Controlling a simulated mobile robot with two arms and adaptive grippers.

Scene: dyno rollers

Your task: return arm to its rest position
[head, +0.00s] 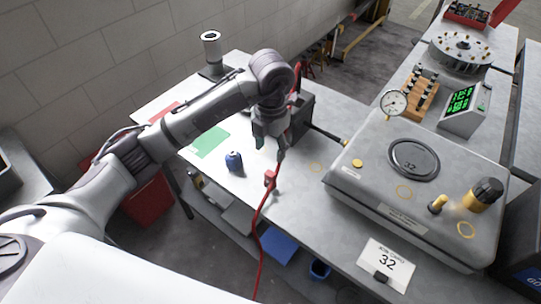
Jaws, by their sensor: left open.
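My left arm reaches in from the left over the table (300,215). My left gripper (280,154) hangs pointing down above the table, near a dark box-like device (302,118). Its jaws are open, though the fingers show small. A red clip-like piece (270,179) with a red cable (260,225) is just below the fingertips; I cannot tell whether they touch. My right gripper is not in view.
Free table lies between.

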